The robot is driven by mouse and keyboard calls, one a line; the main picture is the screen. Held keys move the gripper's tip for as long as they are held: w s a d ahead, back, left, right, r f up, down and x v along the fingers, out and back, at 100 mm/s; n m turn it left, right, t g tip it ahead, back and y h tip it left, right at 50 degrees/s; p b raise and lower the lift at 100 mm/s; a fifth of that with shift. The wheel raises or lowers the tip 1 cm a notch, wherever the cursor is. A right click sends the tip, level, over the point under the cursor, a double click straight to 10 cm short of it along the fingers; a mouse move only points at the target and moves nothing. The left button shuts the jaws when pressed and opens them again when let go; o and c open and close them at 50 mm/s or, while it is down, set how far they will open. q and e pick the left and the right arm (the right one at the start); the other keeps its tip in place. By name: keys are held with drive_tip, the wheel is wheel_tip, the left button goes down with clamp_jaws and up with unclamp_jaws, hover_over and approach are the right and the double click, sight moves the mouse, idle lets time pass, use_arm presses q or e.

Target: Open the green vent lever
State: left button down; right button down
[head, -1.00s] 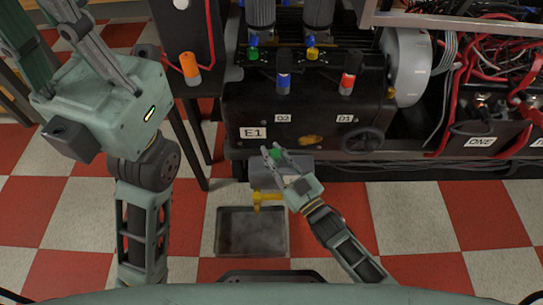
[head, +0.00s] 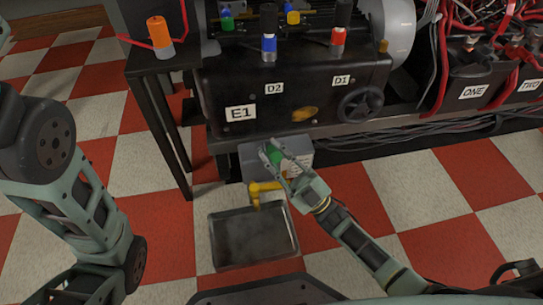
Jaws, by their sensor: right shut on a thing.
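The green vent lever (head: 273,156) shows between the fingers of my right gripper (head: 272,160). It sits at the front of a grey box (head: 301,148) under the black machine. The right gripper is shut on the lever, and its fingers hide part of it. A yellow tap-like part (head: 264,190) is just below, to the left of the gripper. My left arm is at the left of the head view, but its gripper is out of the picture.
A metal tray (head: 250,240) lies on the checkered floor below the yellow part. The black machine (head: 310,95) carries labels, a handwheel (head: 361,105), and blue and red handles. A dark stand (head: 150,100) with an orange-capped item (head: 160,36) is at the left. Red cables hang right.

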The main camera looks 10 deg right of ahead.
drive_tip(key=shift+s+f+n+y, duration=0.1)
drive_tip(key=shift+f+n+y, duration=0.15)
drive_tip(key=shift+n+y, duration=0.05)
drive_tip(key=c, duration=1.8)
unclamp_jaws()
drive_tip(key=shift+r, duration=0.1)
drive_tip(key=shift+d, duration=0.1)
drive_tip(key=v, duration=1.2)
